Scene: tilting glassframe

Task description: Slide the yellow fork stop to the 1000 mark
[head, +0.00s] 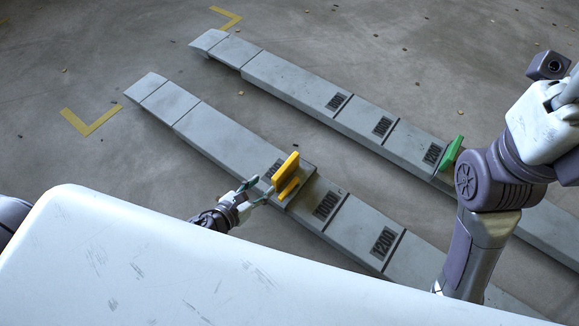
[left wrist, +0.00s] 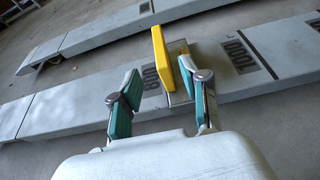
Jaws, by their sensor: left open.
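The yellow fork stop (head: 287,177) stands on the near grey fork (head: 220,125), between the 800 mark and the 1000 mark (head: 326,205). The stop is beside the 800 mark, which it and my gripper partly hide. My left gripper (head: 259,190) is open at the near side of the stop. In the left wrist view the yellow stop (left wrist: 164,58) shows between the two open fingers, toward the right one; contact cannot be told. The 1000 mark (left wrist: 240,55) lies to its right there. My right arm shows at the right, but its gripper is not in view.
A far fork (head: 290,80) runs parallel, with a green stop (head: 450,154) beside its 1200 mark (head: 433,154). My right arm covers part of both forks. The near fork's top is clear from the stop past its 1200 mark (head: 383,243). Bare floor lies between the forks.

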